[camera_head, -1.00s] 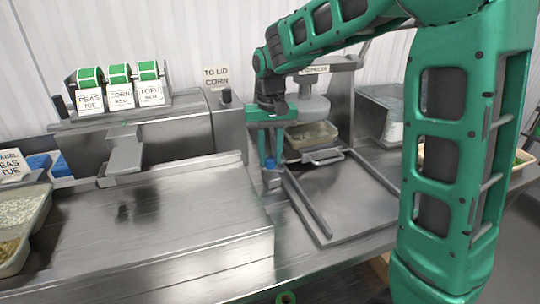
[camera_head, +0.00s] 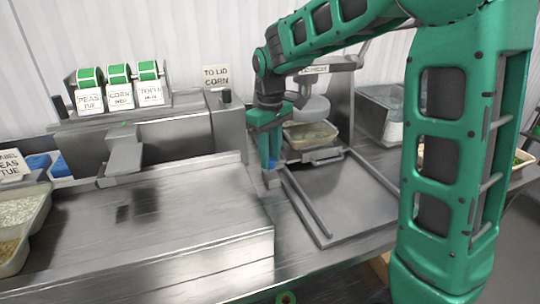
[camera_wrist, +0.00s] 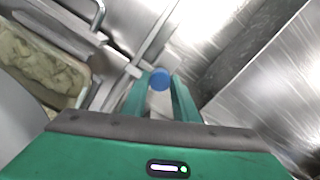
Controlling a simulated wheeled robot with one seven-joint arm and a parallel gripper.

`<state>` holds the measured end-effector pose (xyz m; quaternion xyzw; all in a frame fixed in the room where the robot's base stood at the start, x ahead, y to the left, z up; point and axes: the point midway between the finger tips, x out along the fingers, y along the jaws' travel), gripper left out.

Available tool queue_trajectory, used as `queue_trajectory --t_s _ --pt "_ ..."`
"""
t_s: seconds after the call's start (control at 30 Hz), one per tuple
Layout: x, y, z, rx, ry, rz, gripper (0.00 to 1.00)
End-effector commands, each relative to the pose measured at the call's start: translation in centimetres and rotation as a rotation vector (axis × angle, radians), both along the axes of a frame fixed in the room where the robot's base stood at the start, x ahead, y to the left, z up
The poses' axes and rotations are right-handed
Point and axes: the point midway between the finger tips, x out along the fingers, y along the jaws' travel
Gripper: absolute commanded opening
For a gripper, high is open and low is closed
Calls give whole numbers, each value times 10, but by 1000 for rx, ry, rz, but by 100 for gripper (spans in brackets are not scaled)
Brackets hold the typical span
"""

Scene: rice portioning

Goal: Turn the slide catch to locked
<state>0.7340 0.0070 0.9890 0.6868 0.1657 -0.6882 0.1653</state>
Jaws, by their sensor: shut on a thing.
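The slide catch has a round blue knob (camera_wrist: 160,79), which sits between my fingertips in the wrist view. My gripper (camera_head: 271,164) points down at the left end of the slide rails, and its fingers are shut on the knob. The wrist view also shows my gripper (camera_wrist: 160,92) from above, with a green finger on each side of the knob. In the head view my fingers mostly hide the knob. The metal slide (camera_head: 318,158) with its front handle lies just right of the gripper. A filled tray (camera_head: 311,134) sits on it under the press head.
The lid press (camera_head: 313,108) stands close behind and right of my gripper. A raised steel worktop (camera_head: 150,222) lies to the left. Label rolls (camera_head: 118,74) stand at the back left. The flat plate between the rails (camera_head: 340,195) is clear.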

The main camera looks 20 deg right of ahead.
Motion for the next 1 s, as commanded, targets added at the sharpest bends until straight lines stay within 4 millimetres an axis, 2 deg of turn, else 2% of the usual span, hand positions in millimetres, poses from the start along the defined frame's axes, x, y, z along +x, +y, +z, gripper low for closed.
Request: queue_trajectory --t_s 0.5,0.53,0.6,0.87,1.0 --pt "3 -1 2 1 -10 13 4" --pt "3 -1 2 1 -10 13 33" --pt "2 -1 2 1 -8 14 45" --pt "1 0 1 0 -4 14 45" --pt "1 0 8 0 -4 15 45"
